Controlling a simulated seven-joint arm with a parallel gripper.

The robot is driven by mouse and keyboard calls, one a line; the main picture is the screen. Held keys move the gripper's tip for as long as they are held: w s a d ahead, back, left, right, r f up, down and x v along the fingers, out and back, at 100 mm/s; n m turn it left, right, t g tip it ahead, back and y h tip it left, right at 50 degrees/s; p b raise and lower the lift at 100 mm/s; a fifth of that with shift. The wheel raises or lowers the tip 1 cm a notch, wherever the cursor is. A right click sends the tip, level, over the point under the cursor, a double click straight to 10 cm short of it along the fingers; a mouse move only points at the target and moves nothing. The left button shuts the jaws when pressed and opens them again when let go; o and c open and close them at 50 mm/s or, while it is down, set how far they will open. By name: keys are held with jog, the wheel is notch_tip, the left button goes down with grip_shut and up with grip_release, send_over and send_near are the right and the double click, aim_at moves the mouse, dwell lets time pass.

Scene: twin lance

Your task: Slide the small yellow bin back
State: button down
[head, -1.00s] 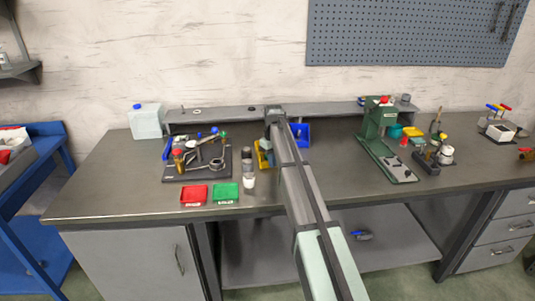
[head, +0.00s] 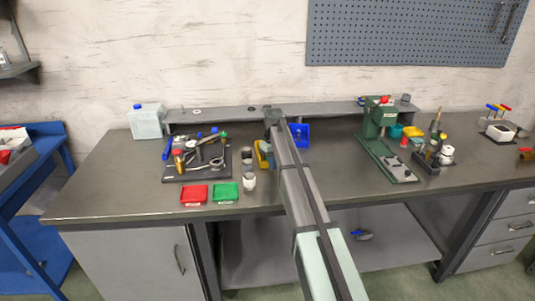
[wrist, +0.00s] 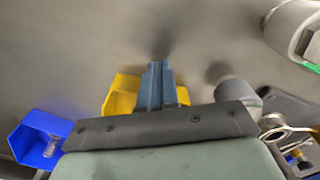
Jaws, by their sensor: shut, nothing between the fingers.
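The small yellow bin (head: 261,158) stands on the workbench, partly hidden behind my arm in the head view. In the wrist view the yellow bin (wrist: 119,98) shows on both sides of my fingers, which cover its middle. My gripper (wrist: 157,66) is shut and empty, with the fingers pointing down across the bin. I cannot tell whether the fingertips touch it.
A blue bin (head: 301,133) stands right of the yellow one. A grey cylinder (wrist: 237,89) and a white-bodied bottle (head: 249,182) stand on its other side. A tool board (head: 197,172), red tray (head: 194,195) and green tray (head: 226,193) lie left. A raised shelf (head: 230,113) runs behind.

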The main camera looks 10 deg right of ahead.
jog(key=shift+f, duration=0.75)
dwell(0.5)
jog(key=shift+r, duration=0.25)
dwell(0.4)
jog(key=shift+w, duration=0.2)
jog(key=shift+w+a, duration=0.1)
jog(key=shift+w, duration=0.75)
jog(key=shift+w, duration=0.2)
jog(key=shift+w, duration=0.8)
jog(key=shift+w, duration=0.1)
jog(key=shift+w+a, duration=0.1)
jog(key=shift+w, duration=0.8)
jog(key=shift+w, duration=0.15)
